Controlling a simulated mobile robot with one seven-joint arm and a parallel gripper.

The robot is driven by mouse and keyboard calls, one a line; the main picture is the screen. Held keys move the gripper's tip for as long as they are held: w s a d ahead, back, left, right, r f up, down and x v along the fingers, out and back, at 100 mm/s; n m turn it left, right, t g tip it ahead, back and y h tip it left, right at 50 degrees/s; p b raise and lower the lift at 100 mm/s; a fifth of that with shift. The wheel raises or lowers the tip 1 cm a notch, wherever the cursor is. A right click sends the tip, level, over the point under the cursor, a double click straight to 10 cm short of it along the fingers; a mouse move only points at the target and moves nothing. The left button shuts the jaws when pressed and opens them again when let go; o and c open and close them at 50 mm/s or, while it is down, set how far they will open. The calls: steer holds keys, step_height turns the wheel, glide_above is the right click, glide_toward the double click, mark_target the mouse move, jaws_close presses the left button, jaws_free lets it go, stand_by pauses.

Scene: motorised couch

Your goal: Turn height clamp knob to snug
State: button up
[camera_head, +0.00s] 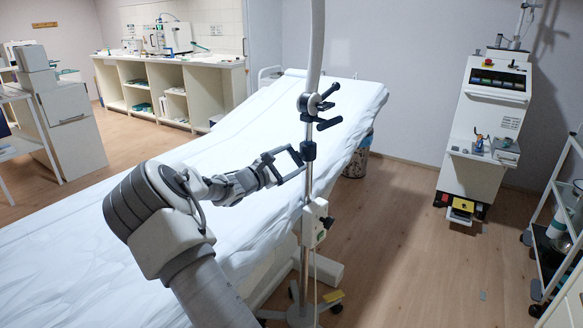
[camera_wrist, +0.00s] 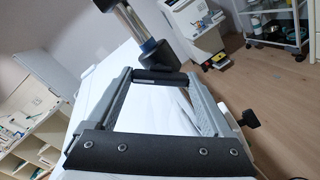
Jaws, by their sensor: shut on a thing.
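A chrome pole stands upright beside the couch, with a black clamp collar (camera_head: 308,151) on it. The collar also shows at the top of the wrist view (camera_wrist: 150,54). My gripper (camera_head: 297,159) is at the collar's left side. In the wrist view, its two fingers (camera_wrist: 160,78) reach forward with a short black bar-like knob (camera_wrist: 160,77) between their tips. The gripper is shut on this knob, just below the collar in that view. The knob's join to the collar is not clear.
Higher on the pole is a clamp with black handles (camera_head: 317,104). A white box (camera_head: 315,222) with a dark knob hangs lower. The white-sheeted couch (camera_head: 235,150) lies under my arm. A machine cart (camera_head: 480,135) and shelf trolley (camera_head: 560,230) stand right; floor between is clear.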

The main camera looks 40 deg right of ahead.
steer(key=shift+m+b, duration=0.4)
steer(key=shift+m, duration=0.2)
steer(key=o, duration=1.1)
steer(key=shift+o, duration=0.2)
steer(key=shift+a, duration=0.1)
steer(key=p+v, duration=0.3)
steer(key=v, duration=1.4)
steer(key=shift+s+a, duration=0.1)
steer(key=shift+s, duration=0.1)
